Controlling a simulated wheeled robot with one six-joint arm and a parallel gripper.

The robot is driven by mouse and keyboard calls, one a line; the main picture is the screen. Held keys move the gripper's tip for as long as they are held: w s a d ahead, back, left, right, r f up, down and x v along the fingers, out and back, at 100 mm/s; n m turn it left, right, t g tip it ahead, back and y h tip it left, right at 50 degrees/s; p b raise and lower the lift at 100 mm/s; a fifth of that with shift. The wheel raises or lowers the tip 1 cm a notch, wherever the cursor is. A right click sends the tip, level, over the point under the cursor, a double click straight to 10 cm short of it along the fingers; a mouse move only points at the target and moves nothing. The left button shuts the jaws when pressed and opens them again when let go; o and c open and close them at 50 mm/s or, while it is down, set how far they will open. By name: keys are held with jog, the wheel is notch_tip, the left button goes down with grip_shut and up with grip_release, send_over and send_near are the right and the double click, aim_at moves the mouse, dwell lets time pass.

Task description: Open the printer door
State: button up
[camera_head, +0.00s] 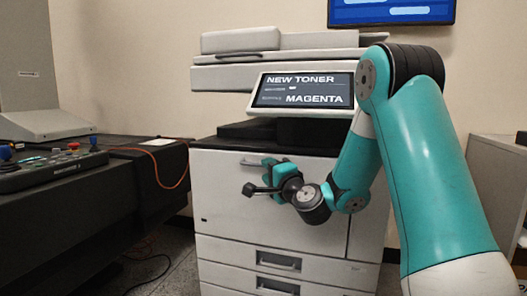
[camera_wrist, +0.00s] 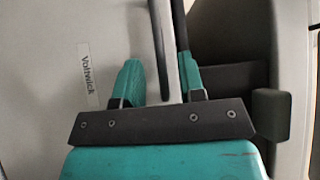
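The white printer (camera_head: 290,60) stands in the middle of the head view, its screen reading "NEW TONER MAGENTA". Its front door (camera_head: 225,200) looks closed. The door's horizontal handle (camera_head: 250,162) is near the door's top edge, partly hidden by my gripper (camera_head: 270,165). In the wrist view, my gripper (camera_wrist: 160,82) has its two teal fingers apart, one on each side of the pale handle (camera_wrist: 168,50). I cannot tell whether either finger touches it. The door panel (camera_wrist: 90,55) with a "Voltwick" label fills the left of the wrist view.
Drawers (camera_head: 275,260) lie below the door. A dark table (camera_head: 130,190) with a control panel (camera_head: 55,165) and an orange cable stands on the left. A grey cabinet (camera_head: 490,165) is at the right. Some floor shows between the table and the printer.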

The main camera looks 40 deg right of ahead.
jog(key=shift+w+d+r+p, duration=0.1)
jog(key=shift+w+p, duration=0.5)
jog(key=shift+w, duration=0.25)
jog(key=shift+w+d+r+p, duration=0.1)
jog(key=shift+w+p, duration=0.5)
jog(key=shift+w, duration=0.25)
grip_shut()
